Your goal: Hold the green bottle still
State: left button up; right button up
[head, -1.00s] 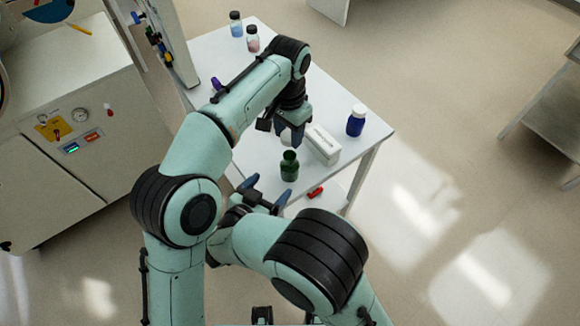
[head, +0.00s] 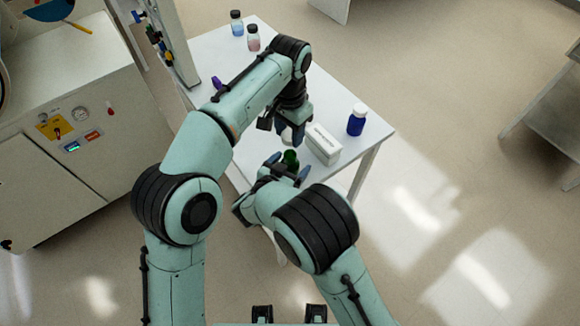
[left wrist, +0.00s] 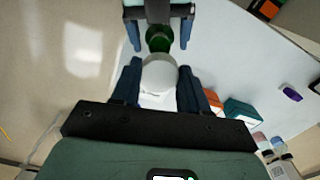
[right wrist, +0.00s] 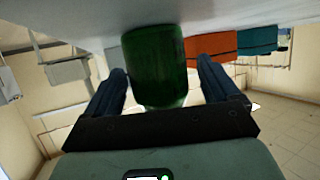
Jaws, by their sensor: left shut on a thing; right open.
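The green bottle (head: 290,157) stands on the white table near its front edge, partly hidden by my right arm. My right gripper (head: 288,167) is open, with one finger on each side of the bottle. In the right wrist view the bottle (right wrist: 155,62) is between the spread fingers, with a gap visible on both sides. My left gripper (head: 291,138) is above and beyond the bottle, shut on a round white cap (left wrist: 159,75). The left wrist view also shows the green bottle (left wrist: 159,39) just past the cap.
A white box (head: 322,148) lies right of the bottle, with a blue bottle (head: 356,121) farther right. Two small vials (head: 237,24) (head: 253,38) stand at the table's back. An orange box (left wrist: 211,101) and a teal box (left wrist: 241,111) show in the left wrist view.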

jog(key=shift+c, duration=0.4)
jog(key=c, duration=1.4)
pick_arm(q)
send_over(289, 151)
jog(key=s, duration=0.2)
jog(key=shift+w+f, duration=0.2)
jog(key=shift+f, duration=2.3)
pick_arm(e)
jog(key=shift+c, duration=0.2)
pick_arm(q)
jog(key=shift+f, duration=0.9)
jog(key=shift+f, duration=0.5)
